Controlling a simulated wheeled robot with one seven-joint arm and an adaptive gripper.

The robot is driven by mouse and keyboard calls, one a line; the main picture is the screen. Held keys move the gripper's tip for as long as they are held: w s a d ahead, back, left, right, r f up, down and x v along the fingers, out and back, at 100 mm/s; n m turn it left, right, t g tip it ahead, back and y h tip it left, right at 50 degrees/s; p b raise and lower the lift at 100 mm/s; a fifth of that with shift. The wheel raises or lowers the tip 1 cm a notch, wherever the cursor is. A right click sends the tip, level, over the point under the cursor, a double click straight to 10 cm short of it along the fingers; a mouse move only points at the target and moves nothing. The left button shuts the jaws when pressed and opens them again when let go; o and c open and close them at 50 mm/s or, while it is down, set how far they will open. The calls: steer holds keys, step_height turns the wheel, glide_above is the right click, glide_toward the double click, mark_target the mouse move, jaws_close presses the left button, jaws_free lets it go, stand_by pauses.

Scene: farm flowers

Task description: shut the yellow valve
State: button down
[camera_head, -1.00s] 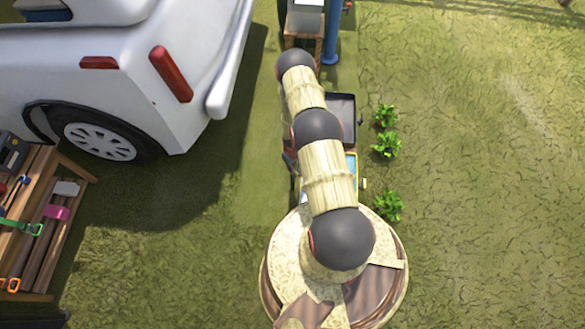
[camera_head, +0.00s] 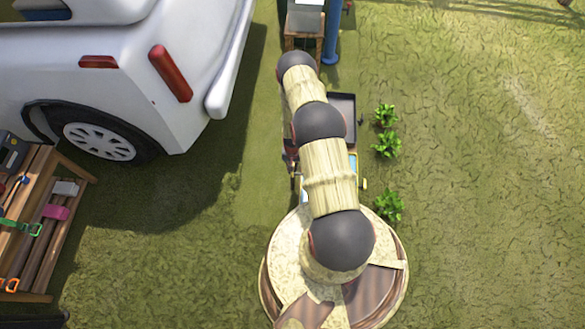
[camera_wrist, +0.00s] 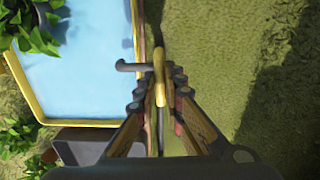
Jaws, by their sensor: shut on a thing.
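The yellow valve (camera_wrist: 159,70) shows in the wrist view as a narrow upright yellow handle beside a water tank. A short dark pipe (camera_wrist: 129,67) sticks out to its left. My gripper (camera_wrist: 156,97) has its two fingers closed in on either side of the handle's lower part and is shut on it. The fingers partly hide the handle's lower end. In the head view my own arm covers the gripper, and I cannot make out the valve for certain.
A yellow-rimmed tank (camera_wrist: 136,40) of blue water stands to the left of the valve. Leafy plants (camera_wrist: 35,40) overhang it. A dark box (camera_wrist: 75,143) lies below it. A white vehicle (camera_head: 130,50) and a wooden tool rack (camera_head: 40,225) stand left.

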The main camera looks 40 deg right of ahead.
steer(key=shift+m, duration=0.3)
steer(key=c, duration=2)
jaws_free()
steer(key=shift+o, duration=0.5)
step_height(320, 180, up, 12)
